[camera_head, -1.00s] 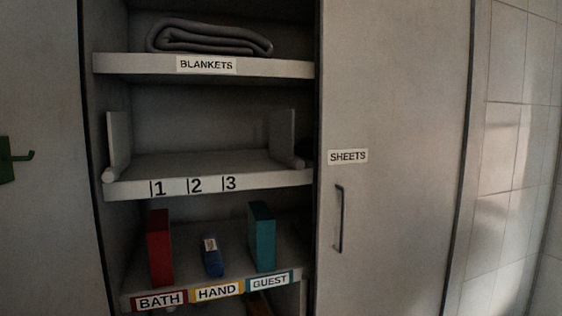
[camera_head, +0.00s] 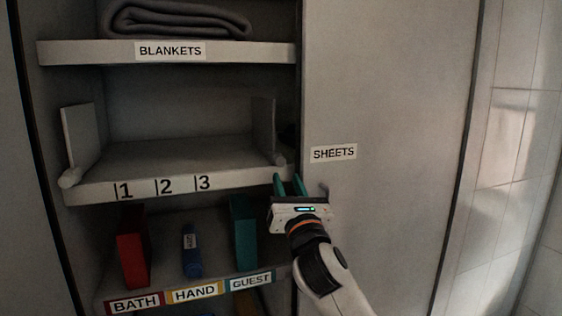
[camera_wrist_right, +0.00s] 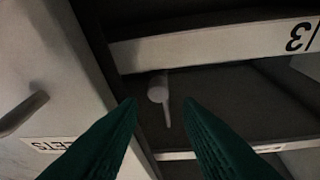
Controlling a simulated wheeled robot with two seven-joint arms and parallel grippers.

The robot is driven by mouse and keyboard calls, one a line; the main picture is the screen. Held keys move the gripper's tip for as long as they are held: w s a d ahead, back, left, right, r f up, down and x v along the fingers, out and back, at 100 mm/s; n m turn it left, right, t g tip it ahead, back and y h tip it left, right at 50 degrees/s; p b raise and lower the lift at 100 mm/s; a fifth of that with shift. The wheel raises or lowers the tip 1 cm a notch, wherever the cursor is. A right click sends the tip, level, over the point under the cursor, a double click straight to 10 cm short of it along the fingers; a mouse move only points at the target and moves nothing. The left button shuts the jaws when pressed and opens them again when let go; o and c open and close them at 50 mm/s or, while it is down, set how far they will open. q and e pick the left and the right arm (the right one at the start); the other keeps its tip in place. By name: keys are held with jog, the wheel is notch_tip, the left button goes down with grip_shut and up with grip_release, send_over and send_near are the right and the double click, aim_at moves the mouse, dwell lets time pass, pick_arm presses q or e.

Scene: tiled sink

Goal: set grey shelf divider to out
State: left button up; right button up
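Two upright shelf dividers stand on the middle shelf, one at each end. The right one (camera_head: 264,125) is darker grey; the left one (camera_head: 80,138) looks paler. Each has a rounded knob at its front lower end. My right gripper (camera_head: 287,180) is open and empty, its green fingers pointing toward the right end of the shelf, in front of the right divider. In the right wrist view, turned upside down, the divider's knob (camera_wrist_right: 155,92) and thin edge show beyond and between the open fingertips (camera_wrist_right: 160,102), apparently untouched. My left gripper is not in view.
The middle shelf (camera_head: 150,184) has marks 1, 2 and 3 and is otherwise empty. A folded blanket (camera_head: 175,18) lies above. Red (camera_head: 131,250), blue (camera_head: 192,255) and teal (camera_head: 243,235) blocks stand below. The closed SHEETS door (camera_head: 390,130) is close on the right.

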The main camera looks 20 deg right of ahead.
aim_at(280, 164)
jog(key=shift+p+x, duration=0.7)
jog(key=shift+x, duration=1.95)
jog(key=shift+w+d+f, duration=0.1)
grip_shut()
